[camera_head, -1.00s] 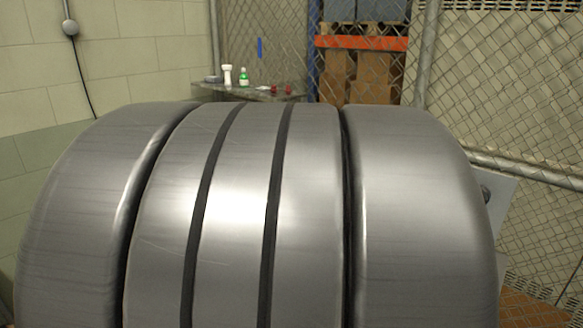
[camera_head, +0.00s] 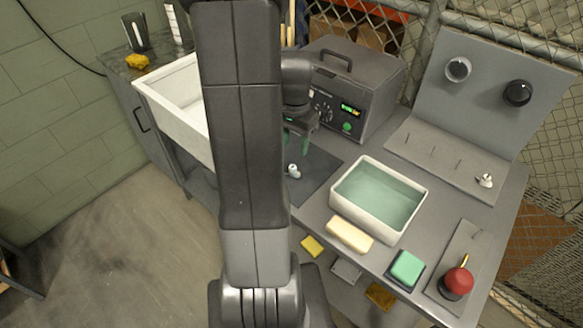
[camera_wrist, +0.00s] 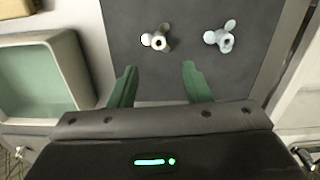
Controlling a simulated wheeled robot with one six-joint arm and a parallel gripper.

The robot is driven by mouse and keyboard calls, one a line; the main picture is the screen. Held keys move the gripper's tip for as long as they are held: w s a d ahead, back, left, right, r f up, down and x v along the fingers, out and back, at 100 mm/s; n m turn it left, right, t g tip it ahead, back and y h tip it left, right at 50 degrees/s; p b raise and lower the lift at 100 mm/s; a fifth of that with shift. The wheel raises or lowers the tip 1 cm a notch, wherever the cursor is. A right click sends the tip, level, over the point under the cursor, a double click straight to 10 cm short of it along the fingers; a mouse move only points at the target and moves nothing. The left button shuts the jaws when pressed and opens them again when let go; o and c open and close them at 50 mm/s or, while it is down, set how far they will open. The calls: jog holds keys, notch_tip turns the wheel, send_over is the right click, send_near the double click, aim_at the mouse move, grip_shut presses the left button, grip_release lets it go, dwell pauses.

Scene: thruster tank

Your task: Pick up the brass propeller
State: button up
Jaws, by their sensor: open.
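Two small three-bladed propellers lie apart on a dark mat (camera_wrist: 190,85) in the wrist view. The left propeller (camera_wrist: 157,40) is pale grey-white with a slightly warm tint; the right propeller (camera_wrist: 219,37) is pale blue. Neither clearly shows a brass colour. In the head view one pale propeller (camera_head: 293,171) shows on the mat; my arm covers part of the mat. Another small pale propeller-like piece (camera_head: 485,180) sits on the pegged panel at right. My gripper (camera_wrist: 159,68) has green fingers, open and empty, short of the propellers in the wrist view; it also shows in the head view (camera_head: 300,137).
A white water tank (camera_head: 340,205) stands right of the mat. A grey control box (camera_head: 355,85) is behind, a white sink (camera_head: 170,95) at left. A cream block (camera_head: 350,235), green sponge (camera_head: 406,268) and red button (camera_head: 458,281) line the front edge.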

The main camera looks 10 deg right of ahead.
aim_at(294, 171)
notch_tip(294, 171, down, 2)
jog(key=shift+f, duration=0.15)
jog(key=f, duration=0.2)
jog(key=f+p, duration=0.1)
jog(key=f, duration=0.1)
jog(key=shift+s+a, duration=0.3)
jog(key=shift+s, duration=0.05)
jog(key=shift+f, duration=0.75)
grip_shut()
